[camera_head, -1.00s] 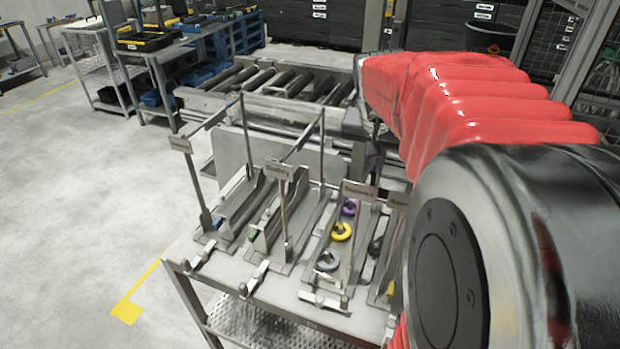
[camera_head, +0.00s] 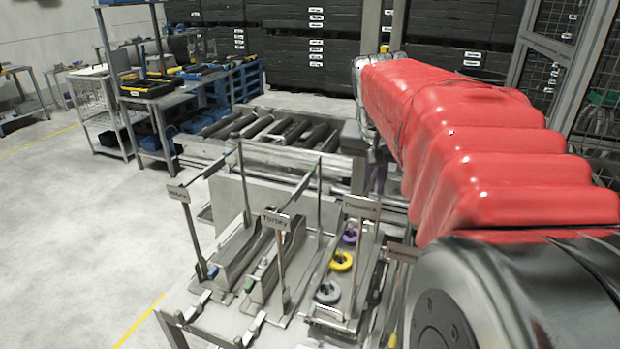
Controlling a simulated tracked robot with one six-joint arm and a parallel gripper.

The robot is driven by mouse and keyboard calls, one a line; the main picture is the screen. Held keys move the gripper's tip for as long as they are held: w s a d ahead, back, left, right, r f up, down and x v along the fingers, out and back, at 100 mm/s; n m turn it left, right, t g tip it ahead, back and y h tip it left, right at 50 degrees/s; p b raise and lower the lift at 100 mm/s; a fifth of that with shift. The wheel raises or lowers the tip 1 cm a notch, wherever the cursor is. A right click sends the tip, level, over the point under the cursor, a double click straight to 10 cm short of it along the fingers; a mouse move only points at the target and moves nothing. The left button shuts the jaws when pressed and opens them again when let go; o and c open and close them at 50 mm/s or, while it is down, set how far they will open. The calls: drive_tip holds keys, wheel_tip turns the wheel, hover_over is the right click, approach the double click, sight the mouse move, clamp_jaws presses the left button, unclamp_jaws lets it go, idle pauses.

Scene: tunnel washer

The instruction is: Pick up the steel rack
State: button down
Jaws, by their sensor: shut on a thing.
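The steel rack (camera_head: 312,306) is a long metal tray with an upright sign on a post and purple, yellow and grey rings along it. It is raised a little above the rack stand and its neighbours, and looks roughly level. My gripper (camera_head: 378,178) is a dark shape below the far end of my red-sleeved arm, behind the rack's sign. It is shut on the steel rack near its far end. The fingertips and the exact grip are hidden. My arm covers the right side of the view.
Two similar racks (camera_head: 262,283) with signs stand close on the left, and another sign (camera_head: 405,253) shows on the right, partly behind my arm. A roller conveyor (camera_head: 262,135) lies behind. Workbenches (camera_head: 150,92) stand back left. The floor at left is open.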

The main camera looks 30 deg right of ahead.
drive_tip(key=shift+r, duration=1.3)
drive_tip(key=shift+s, duration=0.1)
idle(1.6)
